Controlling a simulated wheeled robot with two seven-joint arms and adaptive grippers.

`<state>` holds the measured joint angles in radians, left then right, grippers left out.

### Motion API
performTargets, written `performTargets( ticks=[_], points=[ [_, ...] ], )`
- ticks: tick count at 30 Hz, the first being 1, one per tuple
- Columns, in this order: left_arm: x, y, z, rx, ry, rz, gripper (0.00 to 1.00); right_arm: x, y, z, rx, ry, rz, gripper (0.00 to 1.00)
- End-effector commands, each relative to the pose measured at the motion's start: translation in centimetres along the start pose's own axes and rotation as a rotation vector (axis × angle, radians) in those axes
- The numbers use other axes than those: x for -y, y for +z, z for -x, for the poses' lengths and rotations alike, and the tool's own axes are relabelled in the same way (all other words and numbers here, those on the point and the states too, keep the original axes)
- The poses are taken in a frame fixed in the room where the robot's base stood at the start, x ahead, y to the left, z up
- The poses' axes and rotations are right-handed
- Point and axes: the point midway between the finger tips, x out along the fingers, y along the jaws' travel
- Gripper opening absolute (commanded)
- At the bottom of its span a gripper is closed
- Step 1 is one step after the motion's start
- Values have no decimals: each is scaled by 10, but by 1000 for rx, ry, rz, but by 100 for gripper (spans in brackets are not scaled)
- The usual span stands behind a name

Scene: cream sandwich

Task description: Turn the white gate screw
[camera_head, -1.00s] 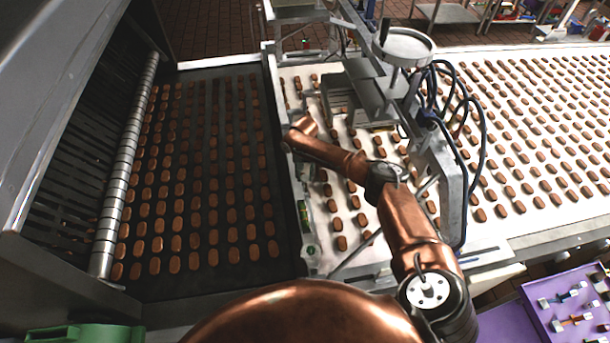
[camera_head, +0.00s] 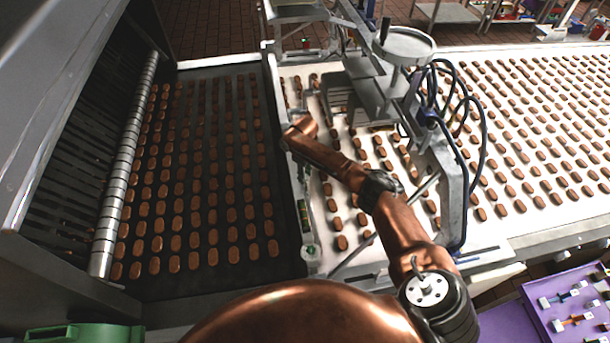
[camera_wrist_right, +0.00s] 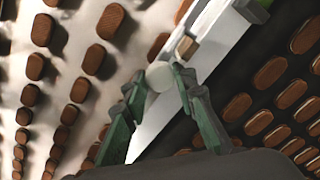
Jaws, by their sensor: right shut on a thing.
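Part of the screw is hidden by the fingertips. In the head view my copper right arm reaches from the lower right to the strip between the two belts. Its wrist hides the gripper and the screw there. My left gripper is not in view.
A dark belt (camera_head: 285,285) with rows of brown biscuits lies left of the gate strip. A white belt (camera_head: 500,228) with more biscuits lies right. A metal frame with a handwheel (camera_head: 404,44) and cables stands close behind my arm. A purple tray (camera_head: 508,322) is at lower right.

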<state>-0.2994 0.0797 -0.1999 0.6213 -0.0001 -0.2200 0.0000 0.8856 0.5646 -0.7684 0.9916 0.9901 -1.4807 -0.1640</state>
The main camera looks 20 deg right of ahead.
Motion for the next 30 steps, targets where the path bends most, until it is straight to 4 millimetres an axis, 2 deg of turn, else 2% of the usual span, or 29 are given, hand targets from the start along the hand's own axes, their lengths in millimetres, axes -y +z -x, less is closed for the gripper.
performTargets(
  ticks=[6,15,30],
  points=[
    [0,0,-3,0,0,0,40,1,0,-2,1,-1,193,1],
    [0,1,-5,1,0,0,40,1,0,-2,0,-2,391,1],
    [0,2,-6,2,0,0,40,1,0,-1,1,-2,497,1]
  ],
)
